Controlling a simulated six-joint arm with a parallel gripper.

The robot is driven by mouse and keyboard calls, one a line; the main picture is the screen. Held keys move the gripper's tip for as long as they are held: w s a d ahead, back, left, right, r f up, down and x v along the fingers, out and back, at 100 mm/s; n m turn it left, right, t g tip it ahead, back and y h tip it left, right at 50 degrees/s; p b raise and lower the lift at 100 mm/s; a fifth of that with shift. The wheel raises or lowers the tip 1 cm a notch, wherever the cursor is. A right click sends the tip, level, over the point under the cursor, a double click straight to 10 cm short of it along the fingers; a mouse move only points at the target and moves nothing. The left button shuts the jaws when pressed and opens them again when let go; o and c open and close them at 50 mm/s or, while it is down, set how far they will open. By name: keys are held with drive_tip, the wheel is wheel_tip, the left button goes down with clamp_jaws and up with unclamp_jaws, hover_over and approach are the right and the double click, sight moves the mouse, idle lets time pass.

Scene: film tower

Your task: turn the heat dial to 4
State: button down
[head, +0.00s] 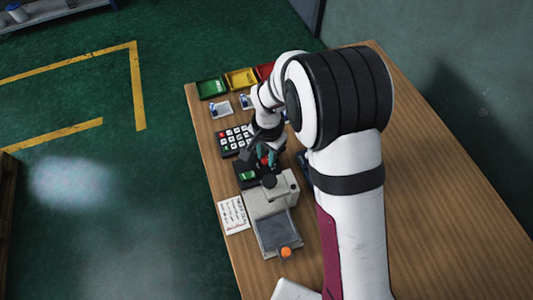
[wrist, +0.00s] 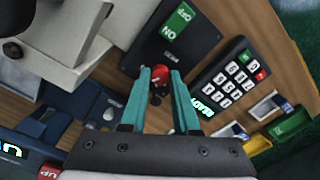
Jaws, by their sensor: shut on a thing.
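My gripper (wrist: 160,72) has its two teal fingers closed around a red ball-shaped knob (wrist: 160,77) on a short dark stem. The knob is at the edge of a black box (wrist: 145,60) with a green ON/OFF label (wrist: 180,22). In the head view my gripper (head: 266,160) is over this black box (head: 243,180), and a bit of red shows there. A small pale round knob (wrist: 109,114) sits on a blue unit (wrist: 80,107) to the left of the fingers in the wrist view. I cannot read any dial numbers, so I cannot tell which knob is the heat dial.
A keypad (head: 234,139) is just beyond the black box. A beige machine (head: 272,210) with an orange knob (head: 286,252) stands nearer. Green (head: 211,88) and yellow (head: 241,78) trays are at the far end. A written card (head: 233,215) lies at the table's left edge.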

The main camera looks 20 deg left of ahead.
sight(267, 160)
drive_tip(key=shift+s, duration=0.1)
drive_tip(key=c, duration=0.7)
unclamp_jaws()
drive_tip(key=shift+o, duration=0.2)
drive_tip(key=shift+r, duration=0.1)
wheel_tip(267, 160, up, 16)
drive_tip(key=shift+d, duration=0.25)
drive_tip(key=shift+f, duration=0.2)
